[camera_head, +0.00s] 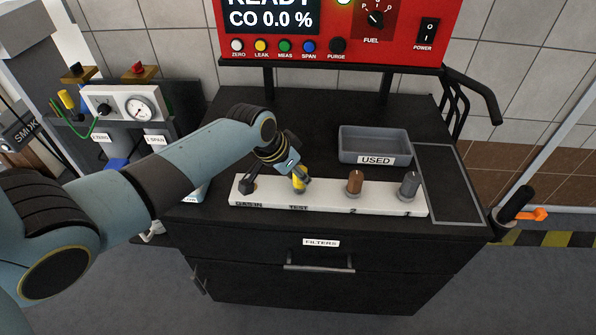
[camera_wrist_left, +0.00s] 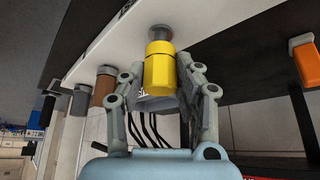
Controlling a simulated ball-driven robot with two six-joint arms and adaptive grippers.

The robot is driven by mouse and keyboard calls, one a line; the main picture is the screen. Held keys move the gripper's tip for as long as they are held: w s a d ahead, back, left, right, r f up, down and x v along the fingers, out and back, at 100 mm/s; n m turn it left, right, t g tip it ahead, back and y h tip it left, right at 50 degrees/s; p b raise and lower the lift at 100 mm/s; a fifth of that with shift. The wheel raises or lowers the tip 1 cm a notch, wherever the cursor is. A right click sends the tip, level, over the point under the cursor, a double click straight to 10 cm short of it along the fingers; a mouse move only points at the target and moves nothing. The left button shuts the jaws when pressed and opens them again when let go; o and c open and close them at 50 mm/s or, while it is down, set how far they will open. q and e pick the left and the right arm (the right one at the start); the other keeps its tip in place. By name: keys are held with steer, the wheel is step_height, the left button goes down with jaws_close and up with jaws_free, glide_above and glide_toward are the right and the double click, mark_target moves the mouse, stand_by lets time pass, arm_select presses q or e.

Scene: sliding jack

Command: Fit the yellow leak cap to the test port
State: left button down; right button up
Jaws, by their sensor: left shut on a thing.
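The yellow leak cap (camera_head: 299,184) is between the fingers of my left gripper (camera_head: 297,178), above the TEST label on the white port strip (camera_head: 330,202). In the left wrist view the cap (camera_wrist_left: 160,75) is gripped between the two fingers (camera_wrist_left: 163,88). Its end meets the grey test port (camera_wrist_left: 160,33), in line with it as far as I can see. I cannot tell how far it sits on the port. My right gripper is not in view.
A brown plug (camera_head: 355,182) and a grey plug (camera_head: 409,186) stand on the strip's right part. A dark fitting (camera_head: 250,187) is at GAS IN. The grey USED tray (camera_head: 374,145) lies behind. The red analyser (camera_head: 335,35) is above.

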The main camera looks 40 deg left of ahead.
arm_select(q)
steer(key=shift+f+b, duration=0.6)
steer(key=shift+f, duration=0.25)
steer(key=shift+r, duration=0.15)
steer(key=shift+r+p, duration=0.85)
steer(key=shift+p, duration=0.25)
steer(key=shift+p, duration=0.5)
stand_by(0.6)
steer(key=shift+f+b, duration=0.8)
steer(key=shift+f, duration=0.2)
steer(key=c, duration=0.9)
jaws_free()
